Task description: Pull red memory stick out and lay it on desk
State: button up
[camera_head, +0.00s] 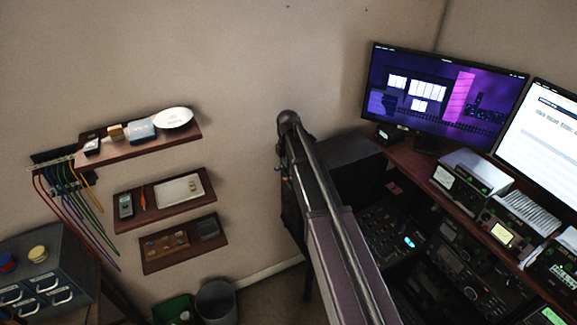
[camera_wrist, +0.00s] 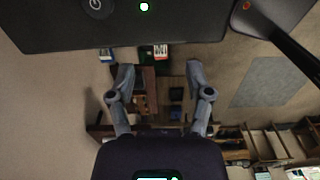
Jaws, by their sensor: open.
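I cannot make out the red memory stick in either view. The dark wooden desk (camera_head: 405,158) stands at the right of the head view, crowded with radio gear and two monitors. My gripper (camera_wrist: 158,82) shows in the wrist view with its two fingers wide apart and nothing between them. Shelves and floor lie far beyond the fingers. In the head view my arm rises through the middle, and the gripper cannot be made out there.
Wall shelves (camera_head: 140,148) with small items hang at the left, beside hanging cables (camera_head: 70,205). A grey drawer cabinet (camera_head: 40,270) stands at lower left. A grey bin (camera_head: 216,303) stands on the floor. Two monitors (camera_head: 445,95) crowd the desk's back. The wall between is bare.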

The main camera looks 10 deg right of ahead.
aim_at(288, 178)
jog(key=shift+f+b, duration=2.1)
jog(key=shift+f, duration=0.3)
grip_shut()
